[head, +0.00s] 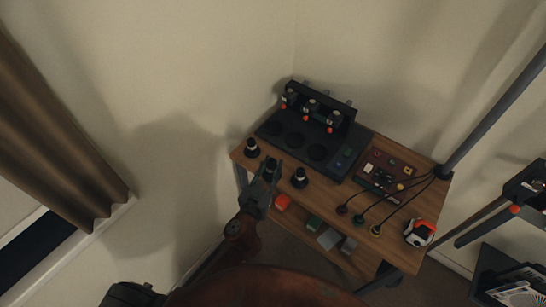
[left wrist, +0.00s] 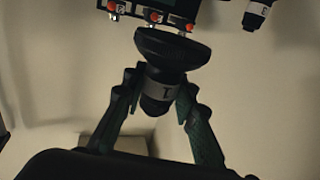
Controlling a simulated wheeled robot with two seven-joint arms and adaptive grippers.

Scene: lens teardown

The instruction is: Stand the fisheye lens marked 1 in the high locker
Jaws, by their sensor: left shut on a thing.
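My left gripper (head: 269,172) is over the front left of the wooden bench. In the left wrist view my left gripper (left wrist: 160,84) is shut on a black fisheye lens (left wrist: 163,50). The lens has a wide dark front and a pale band that appears to read 1. Its wide end points away from my palm, and a finger grips each side of the narrower body. In the head view the held lens is hard to make out against the gripper. I cannot identify the high locker in these views. My right gripper is not in view.
Two other lenses stand on the bench (head: 330,217), one at the left corner (head: 252,148) and one near the front edge (head: 299,178). A black clamp rack (head: 318,112) is behind. A red panel (head: 385,173), cables and an orange-white object (head: 420,232) lie right.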

